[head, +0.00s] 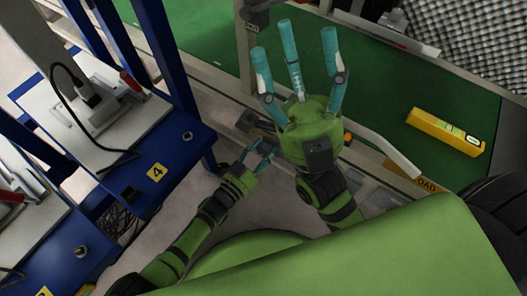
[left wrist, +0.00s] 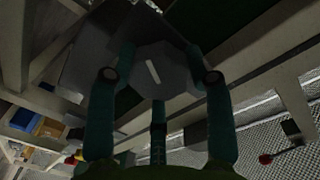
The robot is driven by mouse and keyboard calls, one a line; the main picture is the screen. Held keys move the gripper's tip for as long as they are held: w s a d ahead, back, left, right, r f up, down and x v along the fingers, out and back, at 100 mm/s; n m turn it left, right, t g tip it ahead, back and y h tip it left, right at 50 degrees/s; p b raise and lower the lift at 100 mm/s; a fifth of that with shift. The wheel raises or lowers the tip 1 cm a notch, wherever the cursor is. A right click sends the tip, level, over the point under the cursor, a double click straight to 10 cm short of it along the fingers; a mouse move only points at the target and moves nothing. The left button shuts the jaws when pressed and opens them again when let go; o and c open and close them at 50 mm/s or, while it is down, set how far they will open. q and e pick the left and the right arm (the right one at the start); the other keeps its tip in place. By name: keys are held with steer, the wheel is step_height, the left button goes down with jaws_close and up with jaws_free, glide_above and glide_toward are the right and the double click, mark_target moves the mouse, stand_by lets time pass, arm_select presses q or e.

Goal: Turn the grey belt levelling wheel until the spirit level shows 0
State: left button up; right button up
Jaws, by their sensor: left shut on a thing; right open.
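The yellow spirit level (head: 425,122) lies on the green belt (head: 382,112) at the right of the head view; its reading is too small to tell. The grey levelling wheel (left wrist: 172,88) fills the middle of the left wrist view, many-sided, with a pale bar-shaped mark on its face. My left gripper (head: 257,154) is low beside the belt frame, its teal fingers shut around the wheel's rim. In the head view I cannot clearly make out the wheel. My right gripper (head: 298,50) is open and empty, its three fingers spread upward over the belt's near edge.
A blue workstation (head: 165,137) with a yellow number 4 label (head: 156,172) stands at the left. A grey frame post (head: 245,60) rises just left of my right gripper. Metal rails run along the belt's near side, close to both arms.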

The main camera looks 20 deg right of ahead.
arm_select(q)
steer(key=o, duration=1.1)
steer(key=shift+w+a+f, duration=0.15)
steer(key=shift+w, duration=0.1)
steer(key=shift+o, duration=0.2)
steer(key=shift+s, duration=0.1)
steer(key=shift+s, duration=0.1)
steer(key=v, duration=1.1)
steer(key=shift+s+a, duration=0.2)
steer(key=shift+a, duration=0.15)
